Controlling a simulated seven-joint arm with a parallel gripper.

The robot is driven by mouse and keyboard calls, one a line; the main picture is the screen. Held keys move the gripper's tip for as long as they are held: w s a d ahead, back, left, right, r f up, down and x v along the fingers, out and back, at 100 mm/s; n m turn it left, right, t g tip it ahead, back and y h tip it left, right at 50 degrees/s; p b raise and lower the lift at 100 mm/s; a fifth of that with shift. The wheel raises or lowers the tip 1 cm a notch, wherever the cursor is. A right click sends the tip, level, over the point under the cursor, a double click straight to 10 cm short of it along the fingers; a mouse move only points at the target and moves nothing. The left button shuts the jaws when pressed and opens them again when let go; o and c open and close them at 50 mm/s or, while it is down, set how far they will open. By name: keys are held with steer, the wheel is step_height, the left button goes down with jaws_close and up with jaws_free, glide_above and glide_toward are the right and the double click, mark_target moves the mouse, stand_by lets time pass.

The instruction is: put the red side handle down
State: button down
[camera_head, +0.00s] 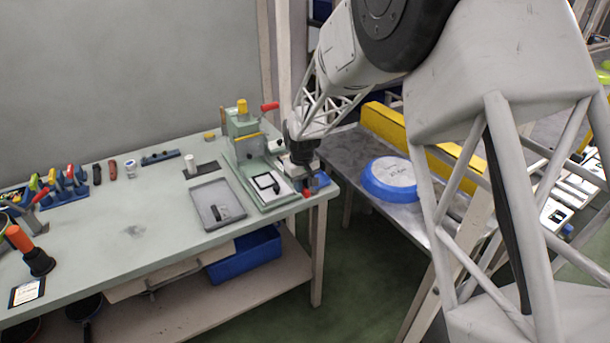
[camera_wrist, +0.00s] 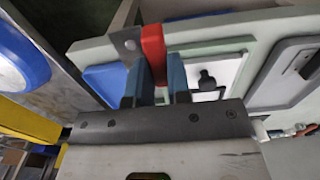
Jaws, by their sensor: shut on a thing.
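The red side handle (camera_wrist: 153,48) is between the two blue fingertips of my gripper (camera_wrist: 157,80) in the wrist view. My gripper is shut on it. A grey metal plate with a hole (camera_wrist: 127,44) shows right beside the red part; I cannot tell whether it belongs to the handle. In the head view the handle (camera_head: 306,194) is a small red spot below my gripper (camera_head: 307,184), at the right front corner of the green worktable (camera_head: 130,235). I cannot tell whether the handle touches the table or fixture.
A press fixture (camera_head: 243,135) with a red-knobbed lever stands just left of my gripper. A grey tray (camera_head: 205,218) lies left of it. Bare table lies further left.

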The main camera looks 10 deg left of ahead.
mark_target(311, 188)
steer(key=shift+w+d+f, duration=0.15)
steer(key=shift+w+d, duration=0.4)
steer(key=shift+d, duration=0.05)
steer(key=shift+w+d+f, duration=0.15)
steer(key=shift+w+d, duration=0.35)
steer(key=shift+d, duration=0.1)
steer(key=w+a, duration=0.2)
steer(key=w, duration=0.2)
steer(key=w+a+f, duration=0.1)
steer(key=w+a, duration=0.1)
steer(key=w, duration=0.3)
steer(key=w+a, duration=0.3)
steer(key=w, duration=0.2)
steer(key=shift+w+f, duration=0.2)
steer(key=shift+f, duration=0.15)
steer(key=shift+f, duration=1.6)
steer(key=shift+f, duration=0.15)
steer(key=c, duration=1.4)
jaws_free()
steer(key=shift+o, duration=0.2)
